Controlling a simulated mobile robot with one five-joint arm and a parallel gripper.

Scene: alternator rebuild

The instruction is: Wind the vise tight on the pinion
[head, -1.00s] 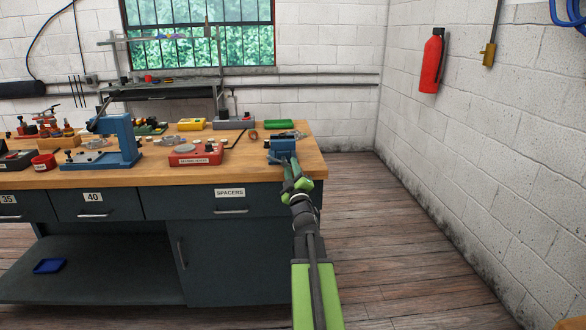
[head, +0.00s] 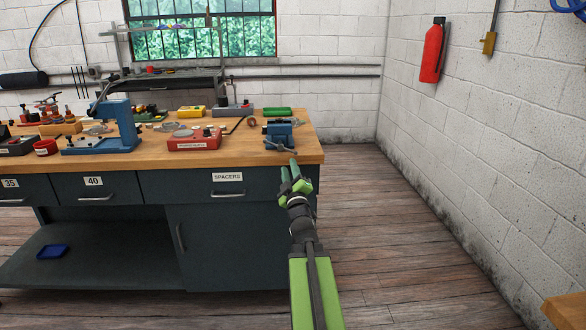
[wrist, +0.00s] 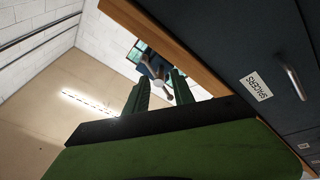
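The small blue vise (head: 279,131) stands at the right front corner of the wooden bench. A thin grey handle bar lies tilted across its front (head: 280,147). My gripper (head: 291,168) is in front of and below the vise, just off the bench's front edge, apart from the handle. In the wrist view its two green fingers stand apart with an empty gap between them (wrist: 158,82). The vise (wrist: 155,70) shows beyond the fingertips, partly hidden by them. The pinion cannot be made out clearly in either view.
The bench's front edge (head: 200,160) and the drawer labelled SPACERS (head: 228,190) are close to my gripper. A red tray (head: 194,140) and a blue press (head: 112,130) stand left of the vise. Open floor lies to the right. A wooden corner (head: 567,310) shows at bottom right.

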